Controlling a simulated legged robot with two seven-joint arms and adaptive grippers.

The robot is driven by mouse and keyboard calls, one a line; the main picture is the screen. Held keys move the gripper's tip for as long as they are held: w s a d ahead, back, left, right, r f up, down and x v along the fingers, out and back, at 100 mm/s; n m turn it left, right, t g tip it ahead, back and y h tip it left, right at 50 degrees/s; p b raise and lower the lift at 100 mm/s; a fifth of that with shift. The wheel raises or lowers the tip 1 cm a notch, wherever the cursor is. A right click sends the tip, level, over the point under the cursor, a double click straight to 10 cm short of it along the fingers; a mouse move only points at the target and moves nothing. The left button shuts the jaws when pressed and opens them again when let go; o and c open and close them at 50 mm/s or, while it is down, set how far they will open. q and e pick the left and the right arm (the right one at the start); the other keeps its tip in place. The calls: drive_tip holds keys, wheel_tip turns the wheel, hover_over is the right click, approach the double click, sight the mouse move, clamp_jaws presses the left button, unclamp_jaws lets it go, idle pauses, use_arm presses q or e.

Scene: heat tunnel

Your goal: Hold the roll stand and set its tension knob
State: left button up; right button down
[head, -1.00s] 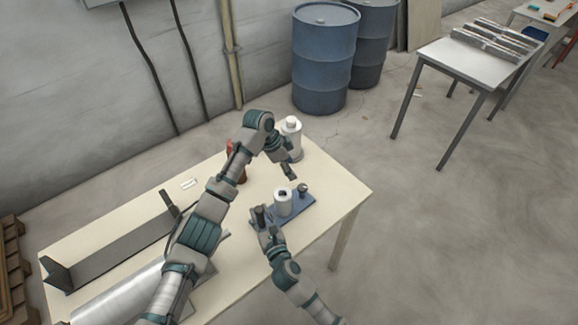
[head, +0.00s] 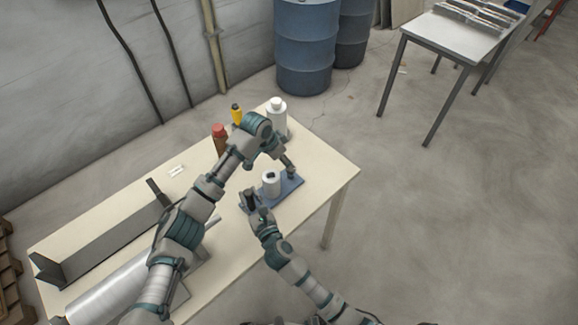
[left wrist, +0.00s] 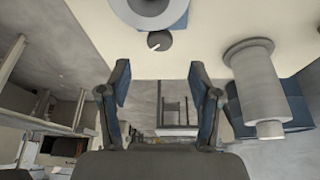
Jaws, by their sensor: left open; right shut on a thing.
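The roll stand has a blue base (head: 288,188) on the table, with a white roll (head: 270,184) upright on it. My right gripper (head: 251,201) is shut on the stand's dark post at its left end. My left gripper (head: 290,170) is over the stand's right end and hides the knob in the head view. In the left wrist view the dark round knob (left wrist: 158,41) with a white mark lies beyond the open fingers (left wrist: 160,70), roughly centred between them and apart from them. The roll also shows at the top edge of that view (left wrist: 150,14).
A white bottle (head: 277,117), a red-capped brown bottle (head: 219,140) and a yellow item (head: 237,115) stand behind my left arm. A grey angled channel (head: 105,235) and a silver roll (head: 110,292) lie left. Blue drums (head: 305,45) stand behind the table.

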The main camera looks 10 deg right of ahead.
use_arm(q)
drive_tip(key=x, duration=0.7)
drive_tip(key=shift+w+d+f, duration=0.1)
drive_tip(key=shift+f, duration=0.05)
drive_tip(key=c, duration=1.1)
